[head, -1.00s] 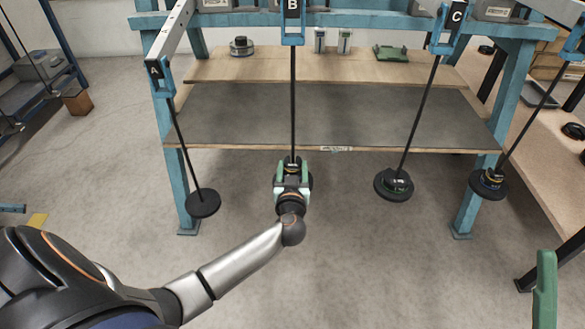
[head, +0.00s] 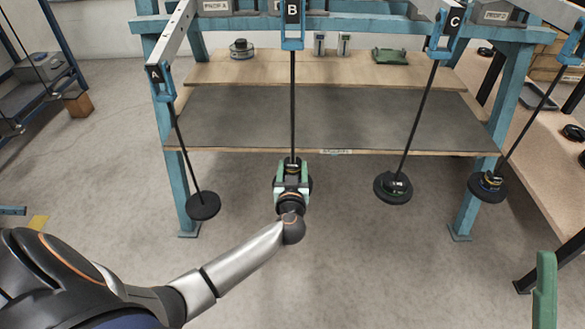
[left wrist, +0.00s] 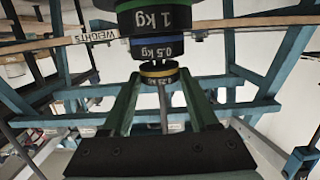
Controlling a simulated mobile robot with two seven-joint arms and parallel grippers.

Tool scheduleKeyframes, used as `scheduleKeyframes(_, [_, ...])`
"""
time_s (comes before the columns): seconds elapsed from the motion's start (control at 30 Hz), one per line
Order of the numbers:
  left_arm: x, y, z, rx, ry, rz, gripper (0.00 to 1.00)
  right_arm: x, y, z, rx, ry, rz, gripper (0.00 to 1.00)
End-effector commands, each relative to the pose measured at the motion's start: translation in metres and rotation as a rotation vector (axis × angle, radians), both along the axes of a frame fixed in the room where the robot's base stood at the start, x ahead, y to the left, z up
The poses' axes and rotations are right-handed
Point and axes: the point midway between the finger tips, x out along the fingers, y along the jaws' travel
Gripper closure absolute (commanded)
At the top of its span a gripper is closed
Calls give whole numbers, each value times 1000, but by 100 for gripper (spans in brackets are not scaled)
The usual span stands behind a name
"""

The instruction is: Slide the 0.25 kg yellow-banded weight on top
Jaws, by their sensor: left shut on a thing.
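The yellow-banded weight (left wrist: 158,72) is between the green fingers of my left gripper (left wrist: 160,88), which is shut on it. In the head view, my left gripper (head: 292,175) is at the lower end of the rod of hanger B (head: 292,110). In the left wrist view, which looks upside down, a blue-banded 0.5 kg weight (left wrist: 158,49) and a larger 1 kg weight (left wrist: 155,18) are stacked beyond the yellow-banded one. A narrow gap seems to separate it from the 0.5 kg weight. A green finger of my right gripper (head: 545,290) shows at lower right; its opening is unclear.
Hanger A's plate (head: 203,206) hangs bare at left. Hanger C (head: 393,187) and another hanger at far right (head: 487,186) carry weights. A blue frame with a wooden shelf (head: 330,68) stands behind. The floor in front is clear.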

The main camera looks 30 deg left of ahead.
Motion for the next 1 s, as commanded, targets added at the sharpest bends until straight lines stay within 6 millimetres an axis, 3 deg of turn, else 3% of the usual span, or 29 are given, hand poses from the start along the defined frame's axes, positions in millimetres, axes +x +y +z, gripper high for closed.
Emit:
scheduleKeyframes(0.73, [0,0,-7,1,-3,-1,94,0,0,1,-1,0,1,55])
scheduleKeyframes(0.77, [0,0,-7,1,-3,-1,38,0,0,1,-1,0,1,55])
scheduleKeyframes(1.0, [0,0,-7,1,-1,0,11,0,0,1,0,-1,1,55])
